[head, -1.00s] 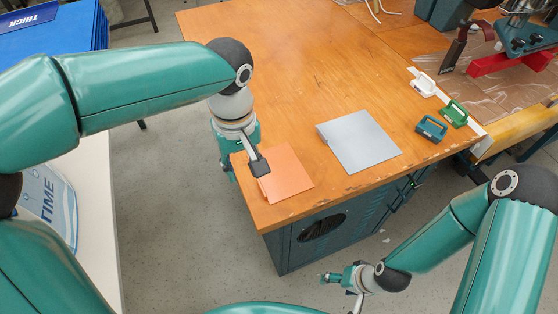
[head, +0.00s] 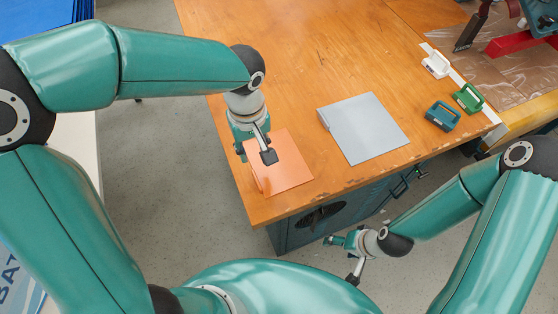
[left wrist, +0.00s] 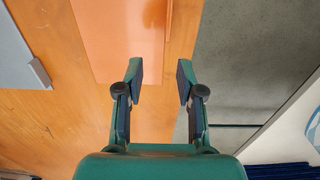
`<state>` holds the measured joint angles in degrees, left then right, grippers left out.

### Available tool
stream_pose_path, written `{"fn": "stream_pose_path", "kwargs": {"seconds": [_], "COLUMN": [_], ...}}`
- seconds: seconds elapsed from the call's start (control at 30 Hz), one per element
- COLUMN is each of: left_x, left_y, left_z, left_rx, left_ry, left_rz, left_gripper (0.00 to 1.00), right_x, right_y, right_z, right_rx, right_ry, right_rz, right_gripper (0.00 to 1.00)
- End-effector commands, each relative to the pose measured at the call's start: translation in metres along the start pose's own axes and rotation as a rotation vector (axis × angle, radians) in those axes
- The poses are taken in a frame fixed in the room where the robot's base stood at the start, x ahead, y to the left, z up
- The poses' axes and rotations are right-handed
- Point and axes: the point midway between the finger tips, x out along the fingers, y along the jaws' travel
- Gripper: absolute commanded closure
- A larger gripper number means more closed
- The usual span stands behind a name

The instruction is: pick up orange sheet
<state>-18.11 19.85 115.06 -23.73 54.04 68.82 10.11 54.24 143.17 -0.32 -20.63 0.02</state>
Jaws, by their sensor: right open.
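The flat orange sheet (head: 288,172) lies on the wooden table near its front left corner. It also shows in the left wrist view (left wrist: 120,35), ahead of the fingers. My left gripper (head: 254,153) is at the sheet's upper left side, with one fingertip over the sheet in the picture. In the left wrist view its fingers (left wrist: 160,75) are apart and empty, and the sheet's right edge lies in line with the gap between them. I cannot tell its height above the sheet. My right gripper (head: 341,260) is open and empty in front of the table.
A grey sheet (head: 365,128) lies right of the orange one, with clear wood between. White (head: 436,64), green (head: 468,98) and blue (head: 443,115) handled items stand along the right edge. Grey floor (head: 165,170) lies left of the wooden table (head: 290,70).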

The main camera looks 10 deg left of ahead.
Motion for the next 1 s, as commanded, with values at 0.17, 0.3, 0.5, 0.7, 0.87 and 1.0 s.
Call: {"fn": "stream_pose_path", "kwargs": {"seconds": [0.17, 0.3, 0.5, 0.7, 0.87, 1.0], "left_x": [0.022, 0.028, 0.052, 0.075, 0.077, 0.077], "left_y": [-0.002, -0.002, -0.009, -0.01, -0.009, -0.009], "left_z": [-0.001, 0.0, 0.001, 0.001, 0.001, 0.001], "left_rx": [-0.003, -0.004, -0.004, -0.005, -0.005, -0.005], "left_ry": [0.0, -0.001, -0.003, -0.002, -0.001, 0.0], "left_rz": [-0.001, -0.001, -0.004, -0.001, 0.002, 0.001], "left_gripper": [0.62, 0.62, 0.62, 0.62, 0.62, 0.69], "right_x": [0.001, 0.001, -0.002, -0.001, -0.001, -0.001], "right_y": [0.001, 0.0, -0.001, 0.0, 0.0, 0.0], "right_z": [0.0, 0.0, 0.0, 0.0, 0.0, 0.0], "right_rx": [0.0, 0.0, 0.0, 0.0, 0.0, 0.0], "right_ry": [0.0, 0.0, 0.0, 0.0, 0.0, 0.0], "right_rz": [0.0, 0.0, 0.0, 0.0, 0.0, 0.0], "right_gripper": [0.26, 0.26, 0.26, 0.26, 0.26, 0.26]}}
